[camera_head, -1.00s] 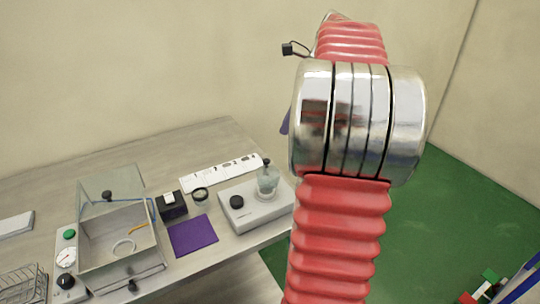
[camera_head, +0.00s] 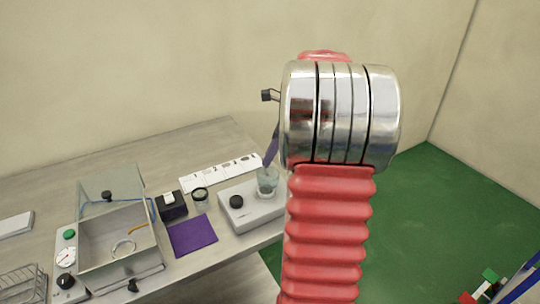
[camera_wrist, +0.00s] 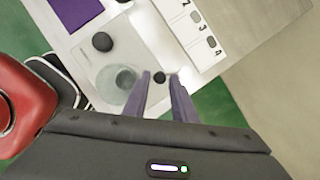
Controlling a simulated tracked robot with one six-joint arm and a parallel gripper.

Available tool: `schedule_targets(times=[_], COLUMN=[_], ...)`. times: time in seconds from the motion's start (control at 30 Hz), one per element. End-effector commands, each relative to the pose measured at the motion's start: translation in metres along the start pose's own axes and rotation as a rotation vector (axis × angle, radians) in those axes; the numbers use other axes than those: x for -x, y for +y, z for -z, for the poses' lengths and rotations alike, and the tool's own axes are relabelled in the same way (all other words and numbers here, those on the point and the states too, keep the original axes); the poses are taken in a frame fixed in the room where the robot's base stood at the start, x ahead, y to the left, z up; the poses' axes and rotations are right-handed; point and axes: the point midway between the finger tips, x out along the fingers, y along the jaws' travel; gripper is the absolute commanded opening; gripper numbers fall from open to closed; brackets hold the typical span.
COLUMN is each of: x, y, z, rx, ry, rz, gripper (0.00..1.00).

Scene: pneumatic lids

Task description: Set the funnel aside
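I cannot clearly make out the funnel. A clear vessel (camera_head: 267,183) stands on the right end of the white device (camera_head: 238,222); it also shows in the wrist view (camera_wrist: 122,82). A small black knob (camera_wrist: 160,77) lies between my gripper's fingertips in the wrist view, beside the vessel's outline. My gripper (camera_wrist: 159,82) has two purple fingers set apart, with a gap visible on either side of the knob. In the head view one finger shows just above the vessel, and my arm hides the rest.
A numbered white strip (camera_head: 215,174) lies behind the device. To the left are a purple mat (camera_head: 193,236), a small jar (camera_head: 200,196), a black box (camera_head: 171,206) and a chamber with a clear raised lid (camera_head: 109,191). A wire basket (camera_head: 22,284) stands at far left.

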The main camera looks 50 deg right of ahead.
Motion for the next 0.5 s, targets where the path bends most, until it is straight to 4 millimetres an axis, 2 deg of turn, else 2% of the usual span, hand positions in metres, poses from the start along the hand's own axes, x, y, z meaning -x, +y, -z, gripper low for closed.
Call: schedule_targets(times=[0.13,0.4,0.5], x=[-0.0078,-0.0083,-0.0081], y=[0.0002,0.0000,0.0000], z=[-0.0002,0.0001,0.0002], rx=[0.001,0.000,0.000], ry=[0.000,0.000,0.000], rz=[-0.001,0.000,0.000], gripper=[0.24,0.24,0.17])
